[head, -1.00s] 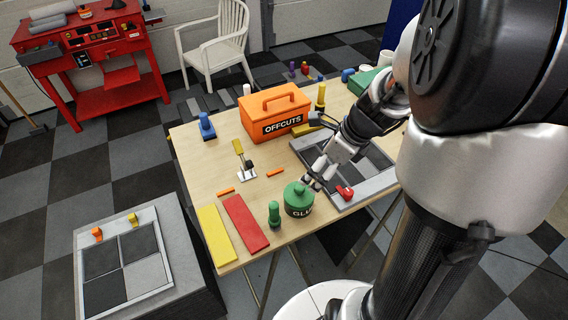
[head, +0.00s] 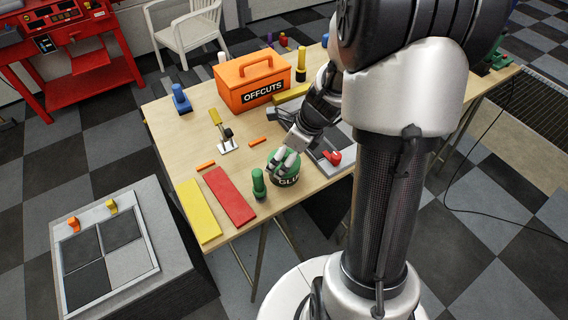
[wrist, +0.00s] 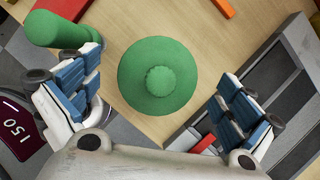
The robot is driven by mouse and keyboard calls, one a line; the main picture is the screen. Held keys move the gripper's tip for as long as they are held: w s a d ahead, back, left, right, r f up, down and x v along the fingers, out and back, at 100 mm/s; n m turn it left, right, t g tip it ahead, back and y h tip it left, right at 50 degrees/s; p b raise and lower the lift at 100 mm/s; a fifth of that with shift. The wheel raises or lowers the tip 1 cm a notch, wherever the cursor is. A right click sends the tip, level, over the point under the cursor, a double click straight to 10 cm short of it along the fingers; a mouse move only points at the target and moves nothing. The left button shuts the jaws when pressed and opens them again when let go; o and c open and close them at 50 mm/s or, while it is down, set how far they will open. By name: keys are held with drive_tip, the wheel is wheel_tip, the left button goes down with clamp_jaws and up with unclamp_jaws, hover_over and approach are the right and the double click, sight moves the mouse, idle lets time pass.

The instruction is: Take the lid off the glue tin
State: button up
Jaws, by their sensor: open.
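The green glue tin (head: 287,181) stands upright near the front edge of the wooden table in the head view, its lid on. In the wrist view the round green lid (wrist: 136,80) with its small knob (wrist: 160,80) lies between my fingers, seen from above. My gripper (head: 287,162) is open and right at the tin's top in the head view, hiding part of the lid. In the wrist view my gripper (wrist: 162,95) has one finger on each side of the lid, with gaps showing. I cannot tell how far down the fingertips reach.
A green peg-like piece (head: 258,183) stands close left of the tin. A red clamp-like piece (head: 332,157) sits on the grey tray at right. Red (head: 229,196) and yellow (head: 198,211) strips lie left. An orange OFFCUTS box (head: 262,97) stands behind.

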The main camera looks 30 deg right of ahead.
drive_tip(key=shift+f, duration=0.1)
drive_tip(key=c, duration=0.9)
drive_tip(key=shift+c, duration=0.2)
